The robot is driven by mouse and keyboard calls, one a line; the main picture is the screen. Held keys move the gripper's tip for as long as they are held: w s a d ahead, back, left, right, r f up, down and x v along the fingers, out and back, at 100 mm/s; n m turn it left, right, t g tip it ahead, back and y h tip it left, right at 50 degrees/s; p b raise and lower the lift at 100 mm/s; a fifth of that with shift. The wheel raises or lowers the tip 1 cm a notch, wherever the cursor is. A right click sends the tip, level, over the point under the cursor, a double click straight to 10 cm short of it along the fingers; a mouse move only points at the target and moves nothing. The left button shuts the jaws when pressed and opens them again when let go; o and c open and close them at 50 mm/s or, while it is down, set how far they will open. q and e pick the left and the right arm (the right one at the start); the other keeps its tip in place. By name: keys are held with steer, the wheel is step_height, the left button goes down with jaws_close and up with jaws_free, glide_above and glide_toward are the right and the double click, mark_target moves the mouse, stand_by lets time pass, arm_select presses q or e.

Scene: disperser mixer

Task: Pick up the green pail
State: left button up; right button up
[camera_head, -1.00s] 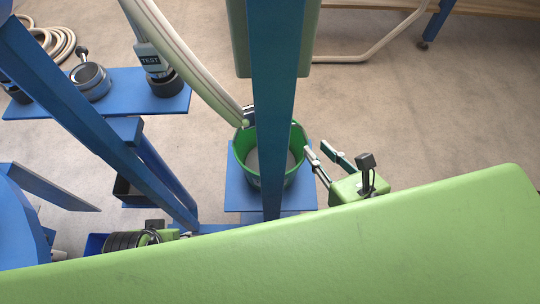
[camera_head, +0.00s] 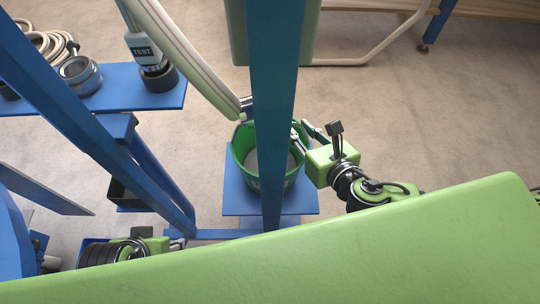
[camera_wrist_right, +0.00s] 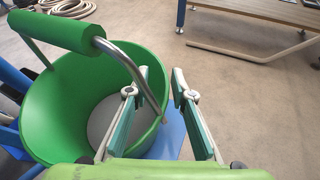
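The green pail (camera_head: 240,152) stands upright on a blue plate (camera_head: 236,196), partly hidden by a blue upright post in the head view. In the right wrist view the pail (camera_wrist_right: 48,112) shows its open mouth, grey inside bottom and metal bail with a green grip (camera_wrist_right: 58,31). My right gripper (camera_head: 306,130) is at the pail's right rim. In the wrist view its fingers (camera_wrist_right: 158,98) are spread, one over the pail's mouth and the other outside the rim. It holds nothing. My left gripper (camera_head: 179,244) is low at the left, away from the pail; its fingers are too small to read.
The blue post (camera_head: 272,110) stands in front of the pail. A pale hose (camera_head: 190,55) comes down close to the pail's rim. Open floor (camera_head: 420,110) lies to the right.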

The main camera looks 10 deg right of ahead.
mark_target(301, 122)
jaws_close()
steer(key=shift+r, duration=0.2)
steer(key=shift+r, duration=0.1)
steer(key=shift+r+p, duration=0.35)
steer(key=shift+r, duration=0.15)
step_height(301, 122, up, 2)
steer(key=shift+r+p, duration=0.1)
steer(key=shift+p, duration=0.4)
step_height(301, 122, up, 6)
steer(key=shift+f+p, duration=0.1)
steer(key=shift+p, duration=1.15)
arm_select(q)
steer(key=s+x, duration=0.1)
steer(key=x, duration=0.7)
steer(key=shift+f+g, duration=0.3)
steer(key=shift+f, duration=0.1)
arm_select(e)
steer(key=shift+r, duration=0.4)
